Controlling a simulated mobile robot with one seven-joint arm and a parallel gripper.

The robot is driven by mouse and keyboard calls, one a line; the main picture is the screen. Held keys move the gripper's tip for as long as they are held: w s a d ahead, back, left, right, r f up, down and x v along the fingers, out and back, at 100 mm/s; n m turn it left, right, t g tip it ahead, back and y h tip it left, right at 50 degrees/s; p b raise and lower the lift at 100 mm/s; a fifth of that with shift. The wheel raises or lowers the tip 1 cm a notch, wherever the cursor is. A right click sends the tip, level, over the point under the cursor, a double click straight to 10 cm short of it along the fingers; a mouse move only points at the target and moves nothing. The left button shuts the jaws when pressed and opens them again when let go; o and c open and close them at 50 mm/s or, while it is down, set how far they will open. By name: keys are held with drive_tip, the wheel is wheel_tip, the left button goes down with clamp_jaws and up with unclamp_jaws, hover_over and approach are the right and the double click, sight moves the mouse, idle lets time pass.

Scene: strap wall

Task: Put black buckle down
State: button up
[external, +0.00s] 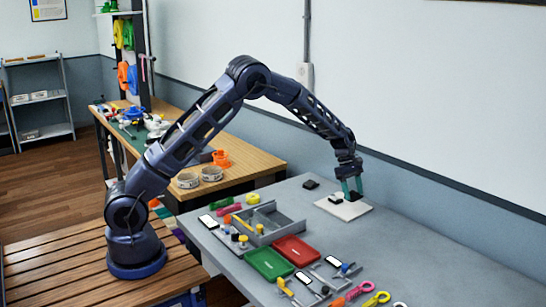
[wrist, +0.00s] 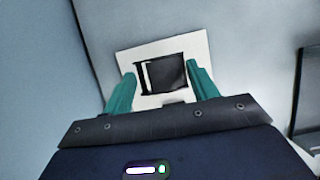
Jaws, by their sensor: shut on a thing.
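The black buckle (external: 353,196) is between the teal fingers of my gripper (external: 352,186). In the wrist view the buckle (wrist: 167,75) is a dark square with a pale strip on its left, between the fingertips (wrist: 163,80). My gripper is shut on it and points down over a white plate (external: 350,213) at the back of the grey table. The white plate (wrist: 190,48) also shows behind the buckle in the wrist view. I cannot tell whether the buckle touches the plate.
A small dark piece (external: 335,199) lies on the plate's left part, and another black piece (external: 311,184) lies on the table beyond. A grey divided tray (external: 285,226), a green tray (external: 270,263) and a red tray (external: 297,250) stand nearer. The wall is close behind; the table's right part is clear.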

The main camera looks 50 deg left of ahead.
sight(352, 200)
drive_tip(key=shift+f, duration=2.35)
drive_tip(key=shift+f, duration=0.1)
drive_tip(key=o, duration=1)
